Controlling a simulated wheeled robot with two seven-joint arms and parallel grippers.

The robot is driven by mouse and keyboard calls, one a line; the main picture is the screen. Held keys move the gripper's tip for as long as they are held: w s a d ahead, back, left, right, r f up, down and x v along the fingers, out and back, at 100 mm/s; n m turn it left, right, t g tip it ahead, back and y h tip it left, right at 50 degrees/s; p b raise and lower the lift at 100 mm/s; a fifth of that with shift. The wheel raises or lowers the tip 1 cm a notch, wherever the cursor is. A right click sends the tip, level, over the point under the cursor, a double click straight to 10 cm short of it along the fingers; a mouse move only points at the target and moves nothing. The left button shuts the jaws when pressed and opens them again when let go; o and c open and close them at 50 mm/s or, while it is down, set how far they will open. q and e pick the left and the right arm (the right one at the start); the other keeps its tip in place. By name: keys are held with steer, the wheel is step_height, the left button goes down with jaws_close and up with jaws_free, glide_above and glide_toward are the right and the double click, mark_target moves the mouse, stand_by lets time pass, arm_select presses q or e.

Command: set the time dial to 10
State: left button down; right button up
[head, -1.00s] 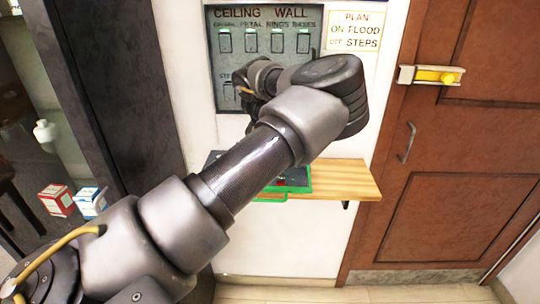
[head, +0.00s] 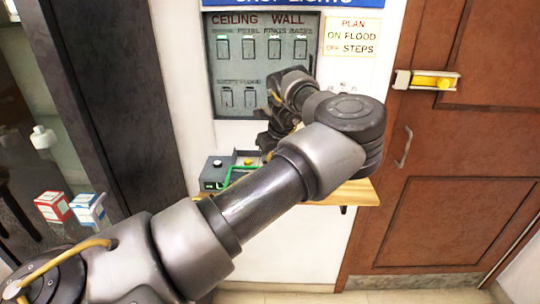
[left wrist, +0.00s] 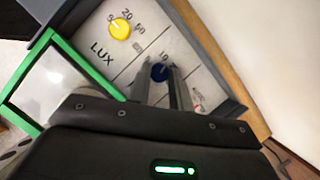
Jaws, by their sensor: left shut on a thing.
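In the left wrist view a grey control box (left wrist: 85,45) holds a yellow knob (left wrist: 120,28) by the word LUX and the numbers 5, 20 and 60. Below it is a dark blue dial (left wrist: 159,73) with a 10 printed beside its upper edge. My left gripper (left wrist: 165,78) is shut on this blue dial, one finger on each side; the fingers hide part of its scale. In the head view the box (head: 213,184) sits on the wooden shelf, and my left arm covers the gripper and the dial. My right gripper is not in view.
A green-edged clear panel (left wrist: 32,85) lies beside the knobs. The wooden shelf (head: 357,192) sticks out from the wall. A switch panel (head: 230,80) hangs above it. A brown door (head: 450,180) with a yellow latch is at right; a dark post (head: 105,90) stands at left.

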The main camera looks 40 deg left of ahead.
arm_select(q)
steer(key=shift+w+r+n+g+p, duration=0.15)
steer(key=shift+n+g+p, duration=0.2)
steer(key=shift+n, duration=1.05)
steer(key=shift+n+g+p, duration=0.25)
steer(key=shift+n+p, duration=0.05)
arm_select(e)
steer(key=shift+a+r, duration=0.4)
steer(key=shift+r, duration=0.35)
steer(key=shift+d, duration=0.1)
arm_select(q)
steer(key=c, duration=1.3)
jaws_free()
steer(key=shift+d, duration=0.1)
steer(key=shift+o, duration=0.2)
